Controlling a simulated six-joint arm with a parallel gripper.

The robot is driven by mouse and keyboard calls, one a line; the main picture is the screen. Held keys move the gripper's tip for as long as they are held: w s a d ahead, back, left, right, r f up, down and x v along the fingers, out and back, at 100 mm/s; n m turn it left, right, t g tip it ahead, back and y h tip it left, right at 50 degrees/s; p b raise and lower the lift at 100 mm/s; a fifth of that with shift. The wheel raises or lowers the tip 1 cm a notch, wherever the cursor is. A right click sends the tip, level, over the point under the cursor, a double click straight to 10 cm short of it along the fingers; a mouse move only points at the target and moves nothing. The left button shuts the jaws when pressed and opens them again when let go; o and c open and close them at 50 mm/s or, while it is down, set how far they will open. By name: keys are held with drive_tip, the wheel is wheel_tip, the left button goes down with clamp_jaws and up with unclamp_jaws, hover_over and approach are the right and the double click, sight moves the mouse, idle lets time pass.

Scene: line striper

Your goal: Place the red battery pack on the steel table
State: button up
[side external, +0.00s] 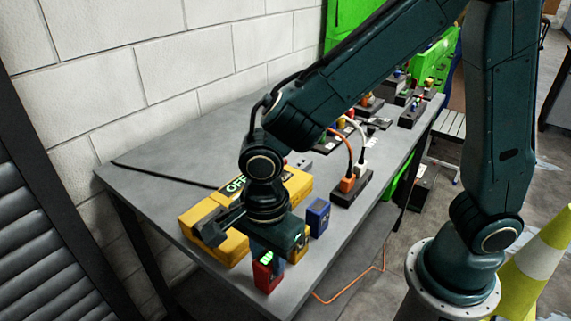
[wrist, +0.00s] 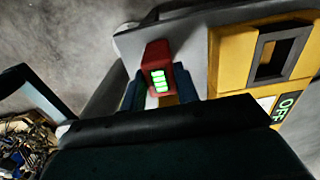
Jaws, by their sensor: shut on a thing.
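The red battery pack (side external: 265,279) has a lit green gauge on its face. It is held upright below my gripper (side external: 269,262), near the front end of the grey steel table (side external: 340,240). In the wrist view, the red pack (wrist: 158,52) sits between the two blue-grey fingers of my gripper (wrist: 160,93), which is shut on it. I cannot tell whether its base touches the tabletop. The wrist hides part of the yellow charger unit (side external: 203,212) marked OFF.
A blue pack (side external: 318,217) and a yellow pack (side external: 301,241) stand close to my gripper. A power strip (side external: 351,188) with orange and white plugs lies farther back. More small items crowd the far end. The wall-side tabletop at left is mostly clear, apart from a black cable.

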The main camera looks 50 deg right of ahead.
sight(269, 257)
drive_tip(key=shift+f, duration=0.1)
drive_tip(key=o, duration=0.9)
wheel_tip(269, 257, up, 12)
idle(0.3)
idle(0.5)
